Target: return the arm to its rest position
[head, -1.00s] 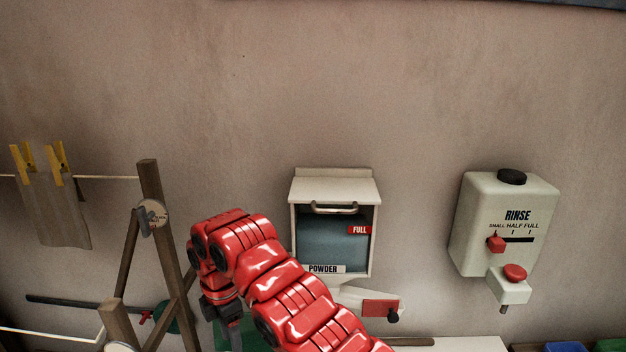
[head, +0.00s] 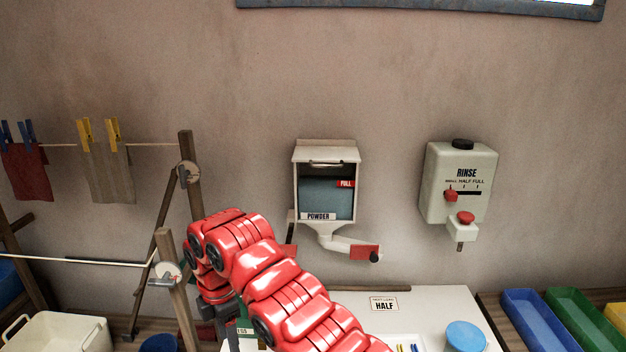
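My red arm reaches up from the bottom of the head view, comes in from the lower right and bends at the middle left. Its wrist points down, and a dark end part (head: 222,312) shows below it. The fingers are not clear there, so I cannot tell whether they are open or shut. No second arm shows.
The powder dispenser (head: 326,190) and rinse dispenser (head: 457,185) hang on the wall. A white worktop (head: 440,304) holds a blue-lidded tub (head: 465,336). Blue (head: 535,318) and green (head: 580,315) trays are at right. A wooden drying rack (head: 188,175) and white basin (head: 60,333) are at left.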

